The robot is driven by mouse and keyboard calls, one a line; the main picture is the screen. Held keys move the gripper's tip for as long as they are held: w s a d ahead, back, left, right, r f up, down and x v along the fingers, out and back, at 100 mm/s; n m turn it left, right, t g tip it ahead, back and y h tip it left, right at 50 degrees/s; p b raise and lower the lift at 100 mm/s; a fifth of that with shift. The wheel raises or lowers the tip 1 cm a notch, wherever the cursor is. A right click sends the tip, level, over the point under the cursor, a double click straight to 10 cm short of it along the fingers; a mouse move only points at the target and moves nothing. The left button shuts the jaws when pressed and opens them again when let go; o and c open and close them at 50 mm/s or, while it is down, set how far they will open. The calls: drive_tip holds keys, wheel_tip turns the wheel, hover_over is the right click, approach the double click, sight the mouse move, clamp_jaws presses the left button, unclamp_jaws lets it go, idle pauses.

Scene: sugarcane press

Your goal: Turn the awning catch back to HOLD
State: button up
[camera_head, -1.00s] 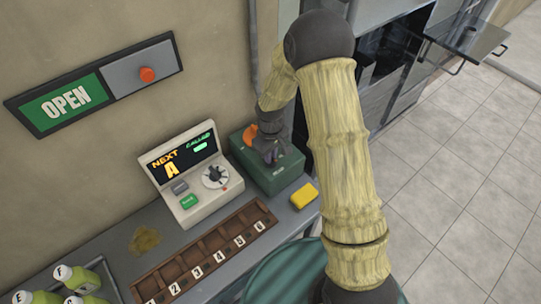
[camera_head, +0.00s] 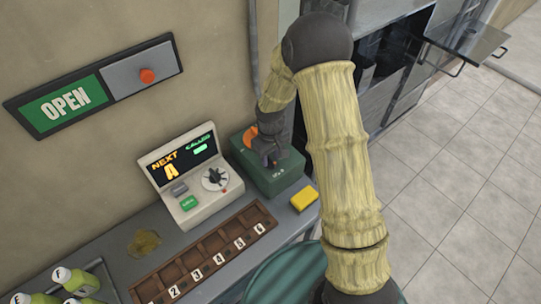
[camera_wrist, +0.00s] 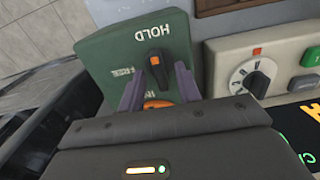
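The awning catch is a dark knob (camera_wrist: 158,66) with an orange mark, on the face of a green box (camera_wrist: 103,52). The box also shows in the head view (camera_head: 285,179). In the wrist view the face reads HOLD and FREE, upside down. The knob's long axis runs roughly up and down in that view; I cannot tell its exact setting. My gripper (camera_wrist: 160,72) is open, one finger on each side of the knob, with gaps visible. In the head view my gripper (camera_head: 268,155) is over the box and hides part of its top.
Left of the box stands a console (camera_head: 190,178) with a dial and screen. A yellow block (camera_head: 304,199) lies close in front. A numbered wooden tray (camera_head: 215,246) and green bottles (camera_head: 77,280) are on the counter. An orange part (camera_wrist: 157,104) sits between my fingers' bases in the wrist view.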

sight(271, 159)
wheel_tip(271, 159, up, 17)
drive_tip(key=b, duration=0.2)
drive_tip(key=shift+r, duration=0.2)
idle(0.4)
drive_tip(key=shift+s, duration=0.1)
drive_tip(key=s+d+f+m+t, duration=0.1)
drive_tip(key=s+d+m, duration=0.2)
drive_tip(key=s+d, duration=0.2)
drive_tip(key=s+d+f+m+t, duration=0.1)
drive_tip(key=s+d, duration=0.4)
drive_tip(key=s, duration=0.6)
drive_tip(key=f+m, duration=0.1)
drive_tip(key=m, duration=0.1)
drive_tip(key=shift+d+m+t, duration=0.15)
drive_tip(key=shift+m+t, duration=0.15)
